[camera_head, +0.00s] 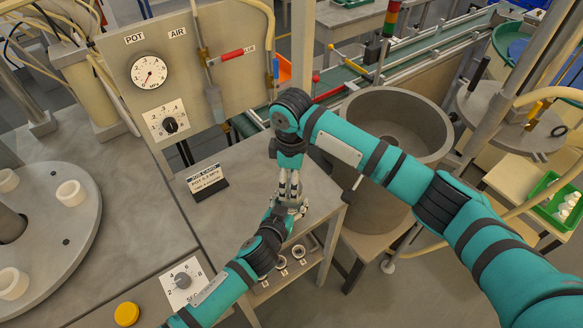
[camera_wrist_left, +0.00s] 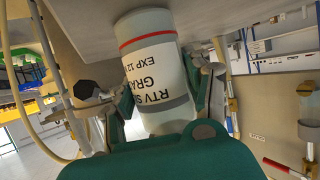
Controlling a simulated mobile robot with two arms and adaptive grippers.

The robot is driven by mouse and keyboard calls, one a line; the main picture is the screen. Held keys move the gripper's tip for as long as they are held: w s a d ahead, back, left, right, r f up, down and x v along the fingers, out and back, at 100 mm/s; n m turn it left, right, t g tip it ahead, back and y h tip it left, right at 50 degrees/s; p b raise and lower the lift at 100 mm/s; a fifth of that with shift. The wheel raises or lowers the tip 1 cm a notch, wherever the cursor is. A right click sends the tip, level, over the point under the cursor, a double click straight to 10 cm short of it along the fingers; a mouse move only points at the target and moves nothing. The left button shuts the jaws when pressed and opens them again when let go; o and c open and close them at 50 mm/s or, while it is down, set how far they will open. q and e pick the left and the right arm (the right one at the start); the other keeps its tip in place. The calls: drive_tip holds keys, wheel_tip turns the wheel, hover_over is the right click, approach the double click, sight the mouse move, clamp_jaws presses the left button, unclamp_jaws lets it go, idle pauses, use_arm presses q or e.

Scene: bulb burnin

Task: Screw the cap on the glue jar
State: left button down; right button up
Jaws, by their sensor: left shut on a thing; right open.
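The glue jar (camera_wrist_left: 158,75) is a white cylinder with a red band and black lettering, upside down in the left wrist view. The fingers of my left gripper (camera_wrist_left: 165,98) are shut around its sides. In the head view my left gripper (camera_head: 287,211) is low over the small grey table. My right gripper (camera_head: 290,182) points down directly above it, open, with its fingertips close to the left gripper. The jar is mostly hidden there by the grippers. I cannot make out the cap in either view, nor whether it is on the jar.
The small table (camera_head: 240,160) carries a black-and-white sign (camera_head: 207,181) left of the grippers. A panel with a gauge (camera_head: 149,71) and a knob (camera_head: 169,124) stands behind. A large grey drum (camera_head: 397,120) is close on the right. Round fittings (camera_head: 298,251) sit below the table's front edge.

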drive_tip(key=shift+f, duration=1)
drive_tip(key=c, duration=1.2)
drive_tip(key=shift+m, duration=0.9)
drive_tip(key=shift+c, duration=0.2)
drive_tip(key=o, duration=1.4)
drive_tip(key=shift+r, duration=0.1)
wheel_tip(320, 180, up, 12)
drive_tip(key=shift+f, duration=0.1)
